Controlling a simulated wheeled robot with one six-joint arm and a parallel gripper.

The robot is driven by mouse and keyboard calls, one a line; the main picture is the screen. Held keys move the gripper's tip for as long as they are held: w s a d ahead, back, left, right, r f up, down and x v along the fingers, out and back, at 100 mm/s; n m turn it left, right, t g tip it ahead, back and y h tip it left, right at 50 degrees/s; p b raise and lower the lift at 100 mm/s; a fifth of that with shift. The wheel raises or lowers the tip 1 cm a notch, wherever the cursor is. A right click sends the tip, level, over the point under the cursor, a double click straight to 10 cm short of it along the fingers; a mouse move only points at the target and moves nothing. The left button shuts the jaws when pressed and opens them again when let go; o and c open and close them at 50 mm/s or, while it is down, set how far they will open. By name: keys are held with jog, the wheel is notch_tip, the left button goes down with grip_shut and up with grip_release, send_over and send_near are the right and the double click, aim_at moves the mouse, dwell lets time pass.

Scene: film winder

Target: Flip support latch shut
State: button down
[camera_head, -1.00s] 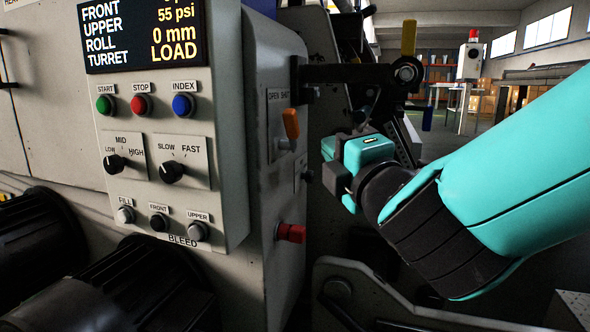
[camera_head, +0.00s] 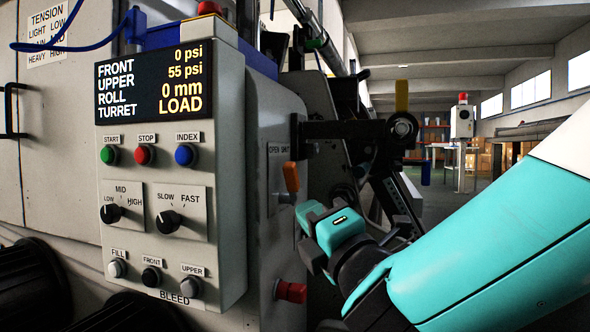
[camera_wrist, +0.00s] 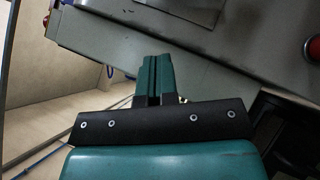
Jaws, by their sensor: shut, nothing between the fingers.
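A black support arm (camera_head: 345,129) reaches right from the machine's side to a round pivot (camera_head: 402,127). A yellow handle (camera_head: 402,95) stands upright above the pivot. An orange lever (camera_head: 291,176) sits below the arm, beside a plate marked OPEN SHUT (camera_head: 278,165). I cannot tell from the pictures which of these belongs to the latch. My gripper (camera_head: 303,212) is below the orange lever and well below the yellow handle, apart from both. Its teal fingers are together and empty in the wrist view (camera_wrist: 153,75). The yellow handle is not recognisable there.
The grey control box (camera_head: 172,235) with buttons and knobs stands left of my gripper. A red knob (camera_head: 291,291) sticks out from the machine's side below it. A dark slanted frame (camera_head: 390,195) lies behind my gripper. The open hall (camera_head: 440,80) is at the right.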

aim_at(286, 168)
jog(key=p+x, duration=0.2)
jog(key=x, duration=0.1)
jog(key=d+p+x, duration=0.1)
jog(key=p+x, duration=0.2)
jog(key=r+p+x, duration=0.1)
jog(key=p+x, duration=0.2)
jog(key=shift+w+d, duration=0.15)
jog(key=shift+w, duration=0.05)
jog(key=shift+w+d+r+p, duration=0.15)
jog(key=shift+w+p, duration=0.25)
jog(key=shift+p, duration=0.25)
jog(key=shift+w+d+r+p, duration=0.15)
jog(key=shift+w+p, duration=0.2)
jog(key=shift+p, duration=0.25)
